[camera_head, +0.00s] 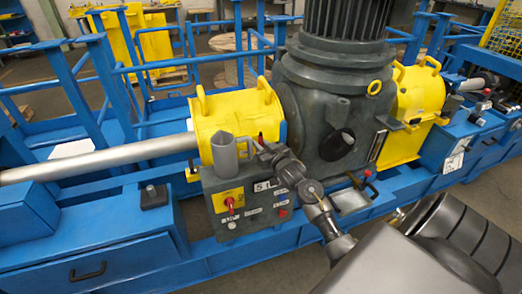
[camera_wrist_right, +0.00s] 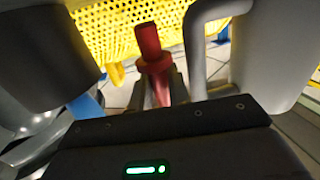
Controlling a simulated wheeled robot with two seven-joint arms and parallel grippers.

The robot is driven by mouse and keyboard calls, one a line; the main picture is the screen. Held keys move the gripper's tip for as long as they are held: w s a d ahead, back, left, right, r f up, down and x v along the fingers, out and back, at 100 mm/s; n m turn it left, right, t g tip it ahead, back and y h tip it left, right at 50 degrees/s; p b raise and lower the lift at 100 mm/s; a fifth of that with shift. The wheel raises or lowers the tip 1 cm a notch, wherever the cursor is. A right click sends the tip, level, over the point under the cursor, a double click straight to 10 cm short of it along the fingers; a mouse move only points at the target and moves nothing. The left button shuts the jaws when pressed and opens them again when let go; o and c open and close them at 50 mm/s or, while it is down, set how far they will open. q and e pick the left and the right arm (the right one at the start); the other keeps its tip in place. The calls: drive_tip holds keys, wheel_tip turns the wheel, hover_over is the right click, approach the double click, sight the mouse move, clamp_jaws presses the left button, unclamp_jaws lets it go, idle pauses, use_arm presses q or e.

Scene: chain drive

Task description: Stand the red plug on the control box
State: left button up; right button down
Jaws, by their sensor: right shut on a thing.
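The grey control box (camera_head: 237,205) has a yellow plate with a red switch on its front. The red plug (camera_head: 261,138) shows as a small red tip above the box's right part, at the end of my right arm. My right gripper (camera_head: 260,147) is shut on the plug. In the right wrist view the red plug (camera_wrist_right: 151,45) stands out between the fingers (camera_wrist_right: 165,88), with a wide collar around its middle. Whether its lower end touches the box top is hidden. My left gripper is not in view.
A grey jug-like vessel (camera_head: 224,155) with a handle stands on the box's left part, close to my right gripper; it also shows large in the wrist view (camera_wrist_right: 262,45). A yellow guard (camera_head: 235,112) and grey gear housing (camera_head: 325,120) are behind.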

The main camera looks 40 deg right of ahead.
wheel_tip(320, 180, down, 2)
drive_tip(key=shift+f, duration=0.25)
drive_tip(key=shift+f, duration=0.1)
drive_tip(key=shift+f, duration=0.1)
drive_tip(key=c, duration=1.6)
unclamp_jaws()
